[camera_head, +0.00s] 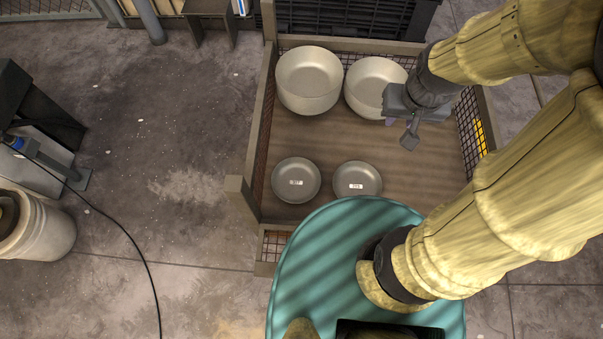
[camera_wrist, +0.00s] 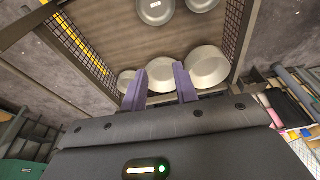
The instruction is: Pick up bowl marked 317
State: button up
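The label digits are too small to read surely, so I cannot tell which is marked 317. Both show at the top of the wrist view, the labelled one (camera_wrist: 155,18) and its neighbour (camera_wrist: 202,4). My gripper (camera_head: 400,134) is over the crate's back right, behind and right of the small bowls. Its purple fingers (camera_wrist: 161,86) are apart with nothing held between them.
Two large pale bowls, left (camera_head: 309,90) and right (camera_head: 372,75), stand at the crate's back; my gripper partly covers the right one. Another pale bowl (camera_wrist: 125,79) shows in the wrist view. The crate (camera_head: 256,150) has raised mesh sides. Its middle floor is clear.

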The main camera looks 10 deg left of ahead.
dwell(0.3)
jog(key=w+a+f+m+g+y+b, duration=0.3)
jog(key=f+b, duration=0.9)
jog(key=f, duration=0.7)
jog(key=w+a+f+m+g+y+b, duration=0.3)
jog(key=w+a+f+m+y+b, duration=0.2)
jog(key=w+f+b, duration=0.7)
jog(key=w+a+f+m+g+y+b, duration=0.3)
jog(key=w+a+f+m+b, duration=0.5)
jog(key=f, duration=1.8)
jog(key=shift+m+g+y+b, duration=0.4)
jog(key=shift+m+b, duration=0.8)
jog(key=shift+b, duration=1.3)
jog(key=shift+w+f, duration=0.1)
jog(key=shift+f, duration=0.15)
jog(key=shift+r, duration=0.1)
jog(key=shift+b+x, duration=0.7)
jog(key=shift+x, duration=2.7)
jog(key=shift+a, duration=0.15)
